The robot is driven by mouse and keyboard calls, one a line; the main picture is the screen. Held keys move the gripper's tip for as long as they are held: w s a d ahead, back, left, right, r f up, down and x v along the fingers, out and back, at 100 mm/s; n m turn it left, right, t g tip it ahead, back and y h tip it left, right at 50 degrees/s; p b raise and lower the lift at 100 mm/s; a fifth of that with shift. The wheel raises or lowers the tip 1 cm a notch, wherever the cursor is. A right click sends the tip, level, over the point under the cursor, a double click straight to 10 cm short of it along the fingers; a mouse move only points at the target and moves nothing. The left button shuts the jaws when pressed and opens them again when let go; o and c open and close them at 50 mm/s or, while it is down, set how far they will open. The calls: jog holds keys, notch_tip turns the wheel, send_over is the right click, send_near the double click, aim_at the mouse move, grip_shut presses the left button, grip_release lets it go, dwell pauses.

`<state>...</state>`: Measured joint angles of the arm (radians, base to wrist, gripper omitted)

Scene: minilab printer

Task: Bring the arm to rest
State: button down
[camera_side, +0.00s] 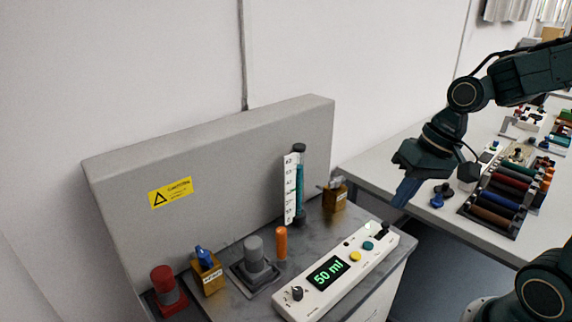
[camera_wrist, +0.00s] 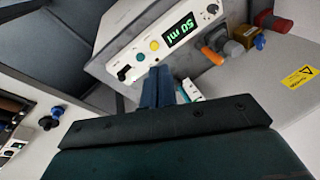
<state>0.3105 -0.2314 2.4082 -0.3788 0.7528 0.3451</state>
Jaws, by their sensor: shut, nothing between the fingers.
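My gripper (camera_side: 405,193) is shut and empty, its blue fingers pointing down to the left, in the air off the right end of the control panel. The arm comes in from the upper right. In the wrist view the closed fingers (camera_wrist: 158,88) reach up toward the white control panel (camera_wrist: 165,35). The panel (camera_side: 337,270) reads 50 ml in the side view and has a yellow button, a teal button and a black knob. I cannot tell the exact gap between the fingers and the panel.
A grey machine back (camera_side: 215,165) stands behind a grey worktop with a red-capped part (camera_side: 165,285), a grey cylinder (camera_side: 254,252), an orange cylinder (camera_side: 281,243), a scaled column (camera_side: 291,190) and small wooden boxes. A white table (camera_side: 395,160) at right holds a rack of coloured rolls (camera_side: 503,200).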

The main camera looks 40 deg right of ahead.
jog(key=s+r+n+t+h, duration=0.2)
jog(key=s+r+n, duration=0.2)
jog(key=s+r, duration=0.2)
jog(key=shift+s+a+t, duration=0.15)
jog(key=shift+s+t, duration=0.15)
jog(key=shift+s, duration=0.8)
jog(key=shift+r, duration=0.1)
dwell(0.4)
